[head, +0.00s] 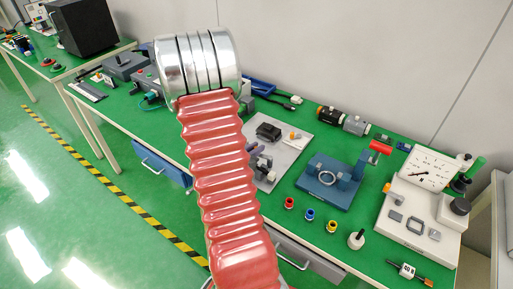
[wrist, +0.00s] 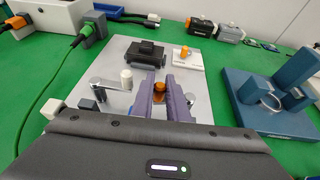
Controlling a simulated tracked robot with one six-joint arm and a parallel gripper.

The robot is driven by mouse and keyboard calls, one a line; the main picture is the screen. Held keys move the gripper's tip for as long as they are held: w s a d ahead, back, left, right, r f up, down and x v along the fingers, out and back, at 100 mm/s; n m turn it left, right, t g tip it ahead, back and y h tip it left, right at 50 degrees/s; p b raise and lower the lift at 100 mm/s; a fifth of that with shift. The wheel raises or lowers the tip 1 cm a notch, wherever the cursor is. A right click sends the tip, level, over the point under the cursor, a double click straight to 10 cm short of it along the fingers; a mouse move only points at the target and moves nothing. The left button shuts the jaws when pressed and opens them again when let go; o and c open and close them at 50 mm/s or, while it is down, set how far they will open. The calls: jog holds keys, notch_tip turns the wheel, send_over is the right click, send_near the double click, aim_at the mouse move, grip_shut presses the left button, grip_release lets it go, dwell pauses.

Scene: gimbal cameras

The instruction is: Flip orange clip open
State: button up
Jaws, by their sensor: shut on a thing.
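In the wrist view my gripper (wrist: 161,98) reaches over a light grey plate (wrist: 80,72). Its two purple fingers stand close together on either side of a small orange piece (wrist: 160,87), and they are shut on it. The fingers hide most of what is under it. A second orange part (wrist: 184,50) stands upright on a small white block (wrist: 189,62) farther back on the plate. I cannot tell from its shape which orange piece is the clip. In the head view my red arm covers part of the plate, and my gripper (head: 262,165) shows only partly beside it.
On the plate are a black block (wrist: 146,52) and a metal lever with a white knob (wrist: 126,78), left of the fingers. A blue fixture (wrist: 265,98) stands close on the right. Green cable (wrist: 65,68) runs on the left. Green tabletop is free between fixtures.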

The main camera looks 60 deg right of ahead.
grip_shut()
jog(key=shift+d, duration=0.15)
jog(key=shift+s+d+m+g+y, duration=0.1)
jog(key=shift+d+m+g+y, duration=0.15)
jog(key=shift+m+g, duration=0.55)
jog(key=shift+d+m+g+y, duration=0.15)
jog(key=shift+d+m+g, duration=0.2)
jog(key=shift+m+g, duration=0.45)
jog(key=o, duration=0.7)
grip_release()
jog(key=shift+c, duration=0.2)
